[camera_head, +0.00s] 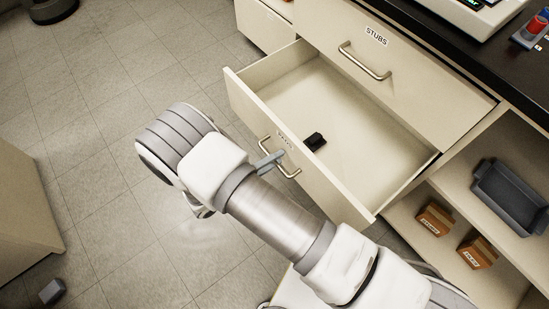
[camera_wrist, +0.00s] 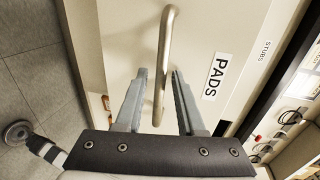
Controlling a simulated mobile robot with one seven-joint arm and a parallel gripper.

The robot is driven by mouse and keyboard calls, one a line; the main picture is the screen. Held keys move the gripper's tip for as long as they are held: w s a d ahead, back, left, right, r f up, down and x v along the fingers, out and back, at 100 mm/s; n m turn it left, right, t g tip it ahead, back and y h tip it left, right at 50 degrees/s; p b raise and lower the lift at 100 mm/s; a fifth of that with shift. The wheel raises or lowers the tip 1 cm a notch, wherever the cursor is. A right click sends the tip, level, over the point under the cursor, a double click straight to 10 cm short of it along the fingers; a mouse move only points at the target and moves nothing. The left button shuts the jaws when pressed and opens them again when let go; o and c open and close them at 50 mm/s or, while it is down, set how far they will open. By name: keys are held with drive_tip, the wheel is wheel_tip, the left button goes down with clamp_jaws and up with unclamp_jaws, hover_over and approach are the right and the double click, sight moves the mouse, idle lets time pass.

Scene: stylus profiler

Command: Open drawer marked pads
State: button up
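The drawer marked PADS (camera_head: 345,100) is pulled well out of the cabinet in the head view, below the STUBS drawer. Its bar handle (camera_head: 287,170) is on the front panel, partly covered by my gripper (camera_head: 268,162). In the wrist view the PADS label (camera_wrist: 215,77) is right of the handle (camera_wrist: 165,60). My gripper (camera_wrist: 159,74) has its fingers apart, one on each side of the handle bar, with a visible gap to the left finger. A small black block (camera_head: 315,141) lies inside the drawer.
The STUBS drawer (camera_head: 400,75) above is shut. An open shelf at right holds a dark grey bin (camera_head: 510,195) and small brown boxes (camera_head: 434,218). Tiled floor (camera_head: 110,190) is clear at left, apart from a small grey object (camera_head: 52,291) near a beige cabinet (camera_head: 25,210).

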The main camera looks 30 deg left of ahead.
idle(0.3)
drive_tip(key=p+v, duration=0.2)
drive_tip(key=v, duration=1.5)
drive_tip(key=shift+s+p, duration=0.2)
drive_tip(key=shift+p, duration=0.2)
